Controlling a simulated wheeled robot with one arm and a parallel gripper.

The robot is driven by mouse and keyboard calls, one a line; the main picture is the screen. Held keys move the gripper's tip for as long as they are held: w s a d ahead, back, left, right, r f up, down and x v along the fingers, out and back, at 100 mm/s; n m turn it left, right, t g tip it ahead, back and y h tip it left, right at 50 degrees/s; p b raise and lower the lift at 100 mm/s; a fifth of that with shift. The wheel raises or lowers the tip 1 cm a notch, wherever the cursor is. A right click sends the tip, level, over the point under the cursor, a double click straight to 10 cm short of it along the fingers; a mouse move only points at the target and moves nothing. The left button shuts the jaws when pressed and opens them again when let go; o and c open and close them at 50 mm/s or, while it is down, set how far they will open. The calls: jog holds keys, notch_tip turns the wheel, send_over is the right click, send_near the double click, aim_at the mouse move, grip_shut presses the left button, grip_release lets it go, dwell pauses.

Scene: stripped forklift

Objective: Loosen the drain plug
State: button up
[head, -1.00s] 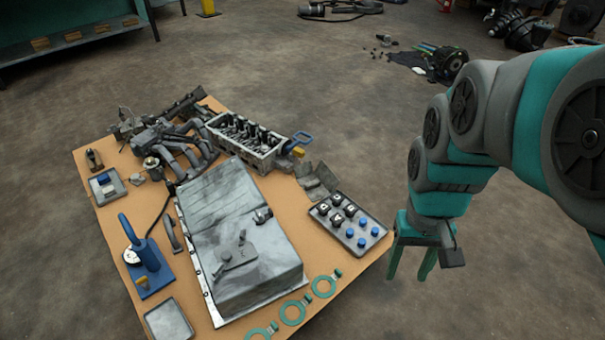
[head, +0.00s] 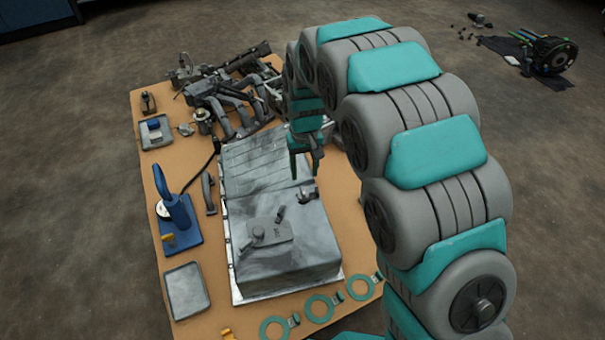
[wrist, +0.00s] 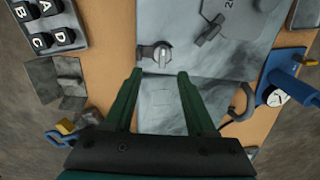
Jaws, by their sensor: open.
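The grey metal oil pan (head: 290,245) lies upside down on the workbench. A small dark fitting with a light metal end (head: 307,195), apparently the drain plug, sits on its right side. In the wrist view the plug (wrist: 158,53) is just beyond and between my fingertips. My gripper (head: 305,170) is open and empty above the pan's far part; its two green fingers (wrist: 160,74) are spread apart. I see no contact with the plug. A raised plate with a knob and a small lever (head: 268,228) is on the pan, nearer the front.
A blue press with a dial (head: 177,220) and an empty grey tray (head: 185,290) stand left of the pan. Green ring gaskets (head: 320,307) lie along the front edge. Engine parts (head: 220,100) crowd the back. A tray of lettered black caps (wrist: 50,25) is beside the pan.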

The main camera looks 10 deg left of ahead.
aim_at(302, 189)
jog(key=shift+w+a+f, duration=0.1)
jog(key=shift+a+f, duration=0.25)
jog(key=shift+f, duration=0.2)
notch_tip(302, 189, down, 7)
jog(key=shift+f+b, duration=0.2)
jog(key=shift+b, duration=0.15)
grip_shut()
